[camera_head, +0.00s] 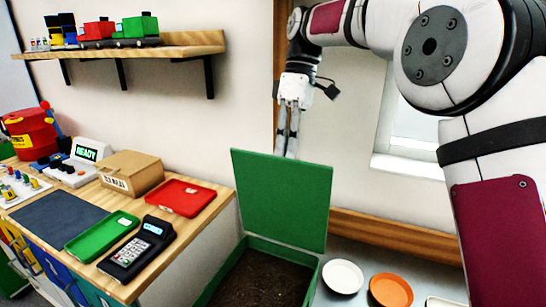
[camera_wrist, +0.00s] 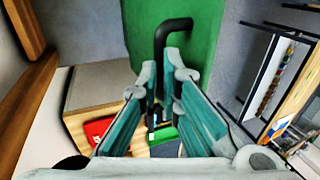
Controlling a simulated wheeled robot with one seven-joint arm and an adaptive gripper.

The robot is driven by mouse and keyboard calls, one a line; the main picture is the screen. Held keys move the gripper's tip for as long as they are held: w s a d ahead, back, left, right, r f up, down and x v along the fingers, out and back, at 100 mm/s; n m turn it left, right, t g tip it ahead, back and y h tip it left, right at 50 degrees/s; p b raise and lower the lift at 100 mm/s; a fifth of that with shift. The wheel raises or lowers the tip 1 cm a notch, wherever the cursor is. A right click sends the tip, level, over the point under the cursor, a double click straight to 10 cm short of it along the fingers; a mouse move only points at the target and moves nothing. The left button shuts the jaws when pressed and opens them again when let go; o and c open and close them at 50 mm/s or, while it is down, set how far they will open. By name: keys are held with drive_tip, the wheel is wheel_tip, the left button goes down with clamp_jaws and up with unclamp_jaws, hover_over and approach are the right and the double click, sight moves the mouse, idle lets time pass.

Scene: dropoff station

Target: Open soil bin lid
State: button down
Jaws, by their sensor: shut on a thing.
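The green soil bin (camera_head: 285,247) stands at the lower middle of the head view, and dark soil (camera_head: 260,278) shows inside it. Its green lid (camera_head: 282,200) is raised about upright at the bin's back edge. It also fills the top middle of the wrist view (camera_wrist: 205,50). My gripper (camera_head: 287,150) is at the lid's top edge, its fingertips partly hidden behind the lid. In the wrist view my gripper (camera_wrist: 163,75) is shut on the bent black handle (camera_wrist: 172,28), which runs down between the fingertips. The handle is hidden in the head view.
A wooden table (camera_head: 190,222) stands left of the bin, with a red tray (camera_head: 182,197), green tray (camera_head: 102,236), card terminal (camera_head: 138,248) and cardboard box (camera_head: 131,172). A white dish (camera_head: 342,277) and an orange dish (camera_head: 391,290) lie right. A wall shelf (camera_head: 190,46) holds toy trains.

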drive_tip(key=shift+w+d+f+g+b, duration=0.2)
drive_tip(key=shift+w+d+f+g, duration=0.15)
drive_tip(key=shift+w+f, duration=0.3)
drive_tip(key=shift+w+d+f+g+b, duration=0.2)
drive_tip(key=shift+w+f+g, duration=0.15)
drive_tip(key=shift+w+f, duration=0.25)
drive_tip(key=shift+s+f, duration=0.1)
drive_tip(key=c, duration=1.7)
unclamp_jaws()
drive_tip(key=shift+w+a+f, duration=0.1)
drive_tip(key=shift+w+f, duration=0.05)
drive_tip(key=shift+w, duration=0.1)
drive_tip(key=shift+s+r, duration=0.25)
drive_tip(key=shift+r, duration=0.05)
drive_tip(key=shift+s+a+r, duration=0.1)
